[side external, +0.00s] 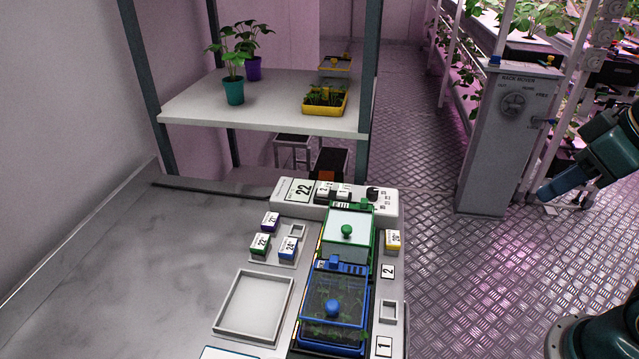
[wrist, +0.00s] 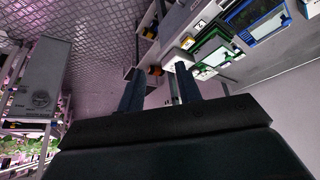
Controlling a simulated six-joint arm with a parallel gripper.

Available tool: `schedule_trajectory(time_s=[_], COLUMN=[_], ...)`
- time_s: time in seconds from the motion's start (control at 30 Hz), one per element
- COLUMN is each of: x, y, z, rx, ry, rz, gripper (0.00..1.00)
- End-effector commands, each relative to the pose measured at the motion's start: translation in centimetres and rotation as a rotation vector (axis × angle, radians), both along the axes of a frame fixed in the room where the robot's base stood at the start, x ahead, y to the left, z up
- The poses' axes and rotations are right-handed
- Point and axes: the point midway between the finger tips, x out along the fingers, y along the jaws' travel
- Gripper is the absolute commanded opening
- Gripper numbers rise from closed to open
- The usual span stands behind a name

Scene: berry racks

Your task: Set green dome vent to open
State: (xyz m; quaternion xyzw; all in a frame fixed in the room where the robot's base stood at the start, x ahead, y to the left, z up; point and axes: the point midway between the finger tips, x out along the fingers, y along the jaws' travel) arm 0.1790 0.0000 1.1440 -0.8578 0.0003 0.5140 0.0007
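The green dome (side external: 347,250) is a clear cover with a green frame and a green round knob (side external: 347,230); it stands at the back of the bench's right side. A small green piece (side external: 366,204) shows at its back edge; I cannot tell whether it is the vent or how it is set. The green dome also shows upper right in the wrist view (wrist: 212,50). My gripper (side external: 547,193) is at the right of the side view, over the floor and well apart from the dome. In the wrist view its two fingers (wrist: 160,72) stand apart with nothing between them.
A blue dome (side external: 333,312) with a blue knob stands in front of the green one. A numbered control box (side external: 291,198) is behind them. Small labelled blocks and an empty tray (side external: 253,305) lie left. A grey post (side external: 500,140) stands between gripper and shelf. The bench's left is clear.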

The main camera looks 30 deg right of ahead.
Motion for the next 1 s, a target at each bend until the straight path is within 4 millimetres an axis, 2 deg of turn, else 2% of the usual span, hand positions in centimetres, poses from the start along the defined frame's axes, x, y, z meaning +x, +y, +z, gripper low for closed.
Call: schedule_trajectory(time_s=[0.17, 0.37, 0.7, 1.0], x=[0.7, 2.9, 8.9, 14.7], y=[0.2, 0.7, 2.5, 4.9], z=[0.5, 1.8, 4.0, 4.4], rx=[0.013, 0.053, 0.134, 0.180], ry=[0.015, 0.060, 0.179, 0.282], rz=[-0.016, -0.075, -0.242, -0.401], gripper=[0.35, 0.35, 0.35, 0.35])
